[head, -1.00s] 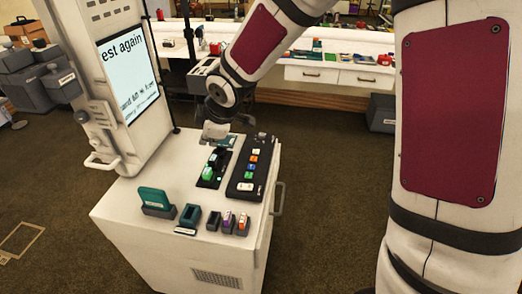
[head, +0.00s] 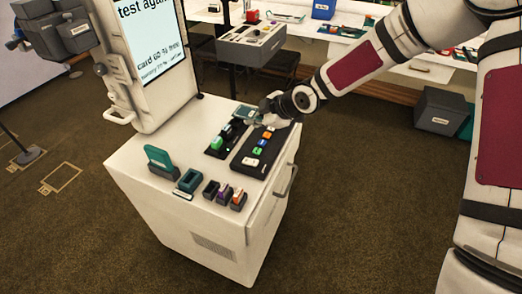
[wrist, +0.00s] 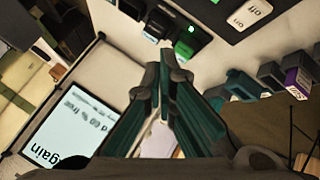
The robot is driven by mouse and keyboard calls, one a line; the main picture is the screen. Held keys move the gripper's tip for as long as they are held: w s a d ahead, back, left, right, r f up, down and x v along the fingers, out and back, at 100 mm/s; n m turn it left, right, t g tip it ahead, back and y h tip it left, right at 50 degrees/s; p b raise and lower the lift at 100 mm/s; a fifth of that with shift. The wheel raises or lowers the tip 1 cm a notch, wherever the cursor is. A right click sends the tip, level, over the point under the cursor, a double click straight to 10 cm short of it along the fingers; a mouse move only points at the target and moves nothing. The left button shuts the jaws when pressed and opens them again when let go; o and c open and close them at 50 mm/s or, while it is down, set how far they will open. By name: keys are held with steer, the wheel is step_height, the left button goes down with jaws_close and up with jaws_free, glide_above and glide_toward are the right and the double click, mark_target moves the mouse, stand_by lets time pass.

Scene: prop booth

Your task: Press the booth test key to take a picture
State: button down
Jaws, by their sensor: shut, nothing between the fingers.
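The white booth cabinet (head: 190,220) carries two black key panels. The left panel (head: 216,153) has dark keys and a green key (head: 217,142); the right panel (head: 240,163) has orange, blue, green and white keys. I cannot tell which is the test key. My gripper (head: 268,120) is shut and empty by the back end of the panels. In the wrist view my gripper (wrist: 165,55) points towards the left panel, its tips just short of a lit green key (wrist: 186,50) in the picture; contact cannot be told. A white on/off key (wrist: 250,14) shows beyond.
The booth screen (head: 155,45) stands at the cabinet's back left and reads "test again" and "card 60 % free". A teal card in a holder (head: 160,160) and several small holders line the front. A grey console (head: 250,45) stands behind.

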mark_target(256, 152)
steer(key=shift+f, duration=0.1)
step_height(256, 152, down, 9)
steer(key=b, duration=0.7)
steer(key=shift+a, duration=0.1)
stand_by(1.2)
steer(key=shift+f+b, duration=0.25)
steer(key=shift+b, duration=0.05)
steer(key=shift+f+b, duration=0.35)
steer(key=shift+f, duration=0.05)
stand_by(0.6)
steer(key=shift+r, duration=0.1)
steer(key=shift+r+p, duration=0.65)
steer(key=shift+r, duration=0.1)
